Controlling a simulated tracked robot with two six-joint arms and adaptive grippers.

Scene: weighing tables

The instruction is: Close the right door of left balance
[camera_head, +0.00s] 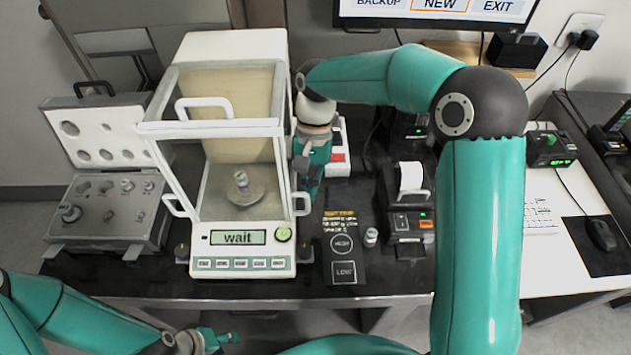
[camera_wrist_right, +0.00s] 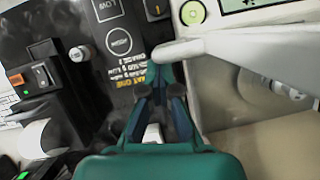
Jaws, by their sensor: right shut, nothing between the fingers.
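The left balance (camera_head: 242,264) is white with a clear draft chamber, and its display reads "wait". A metal weight (camera_head: 241,180) stands on its pan. The right door's white handle (camera_head: 301,203) is at the chamber's front right corner, level with the left door's handle (camera_head: 172,205). I cannot tell whether a gap remains. My right gripper (camera_head: 311,188) is shut and empty beside the right door, just behind the handle. In the right wrist view its fingertips (camera_wrist_right: 163,72) are close to the white handle (camera_wrist_right: 180,50); contact is unclear. My left gripper (camera_head: 222,340) is low, before the table.
An open grey weight case (camera_head: 105,215) stands left of the balance. A black panel marked HIGH and LOW (camera_head: 343,255), a small weight (camera_head: 371,237) and a printer (camera_head: 411,205) are to the right. A monitor (camera_head: 430,8) is behind.

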